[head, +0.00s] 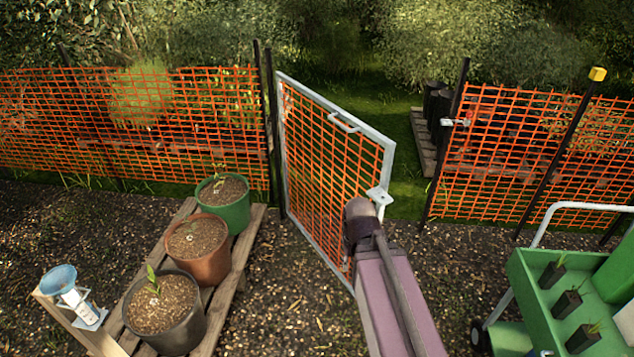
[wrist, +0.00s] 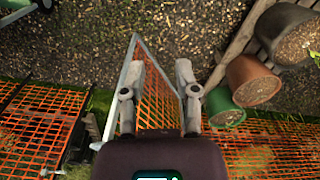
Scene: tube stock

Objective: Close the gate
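The gate (head: 388,160) is a grey metal frame with orange mesh. It stands open, swung towards me from the dark post (head: 270,120) on its left. It has a small handle (head: 343,122) on its top rail and a bracket (head: 379,196) on its free edge. A latch piece (head: 456,122) sits on the right post (head: 446,150). My arm's end overlaps the gate's free edge in the head view, hiding the fingers. In the wrist view my gripper (wrist: 157,74) has its fingers apart, with the gate (wrist: 150,62) showing between them. I cannot tell whether they touch.
Several potted plants stand on a wooden pallet (head: 262,222) at left, with a blue-topped device (head: 60,279) beside them. A green cart (head: 521,268) with seedlings stands at right. Orange fence (head: 520,140) flanks the opening. Gravel between pallet and cart is mostly clear.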

